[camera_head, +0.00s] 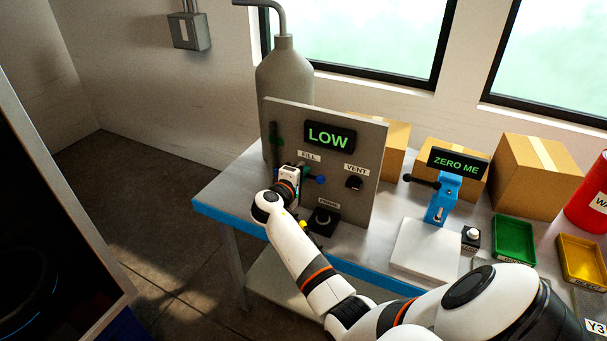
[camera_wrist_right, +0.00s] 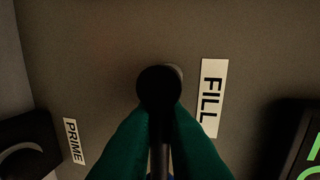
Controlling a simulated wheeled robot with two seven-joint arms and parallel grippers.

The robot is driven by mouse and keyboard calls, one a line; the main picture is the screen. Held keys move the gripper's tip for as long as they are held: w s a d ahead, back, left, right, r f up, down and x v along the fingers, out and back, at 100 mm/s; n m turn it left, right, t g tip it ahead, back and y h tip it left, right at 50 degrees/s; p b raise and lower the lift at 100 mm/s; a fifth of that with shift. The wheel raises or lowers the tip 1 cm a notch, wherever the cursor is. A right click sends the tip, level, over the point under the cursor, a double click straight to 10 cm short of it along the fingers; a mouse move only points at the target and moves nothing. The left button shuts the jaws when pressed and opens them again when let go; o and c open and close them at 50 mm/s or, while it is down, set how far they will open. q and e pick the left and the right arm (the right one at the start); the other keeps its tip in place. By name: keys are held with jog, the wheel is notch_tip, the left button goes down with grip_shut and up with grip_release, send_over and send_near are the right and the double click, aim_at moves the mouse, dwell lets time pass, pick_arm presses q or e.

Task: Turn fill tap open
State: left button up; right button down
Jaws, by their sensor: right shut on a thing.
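The fill tap shows in the right wrist view as a dark round hub (camera_wrist_right: 158,88) with a dark lever running down from it, beside the FILL label (camera_wrist_right: 211,95). My right gripper (camera_wrist_right: 160,118) is shut on the lever, its green fingers on either side. In the head view my right gripper (camera_head: 301,172) is at the grey panel (camera_head: 280,118), below the FILL label (camera_head: 309,156), and hides most of the tap. A blue handle end (camera_head: 320,179) sticks out to its right. The panel's display (camera_head: 329,136) reads LOW. My left gripper is not in view.
The VENT knob (camera_head: 354,183) and PRIME button (camera_head: 322,221) are close by on and below the panel. A grey tank (camera_head: 283,80) stands behind. To the right are a blue stand (camera_head: 441,200) with a ZERO ME display, boxes (camera_head: 540,175) and a green tray (camera_head: 514,240).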

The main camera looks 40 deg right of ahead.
jog(key=shift+r, duration=0.15)
jog(key=c, duration=1.6)
grip_release()
jog(key=shift+w, duration=0.1)
jog(key=shift+o, duration=0.2)
jog(key=b+v, duration=0.2)
jog(key=v, duration=1)
jog(key=shift+f, duration=0.2)
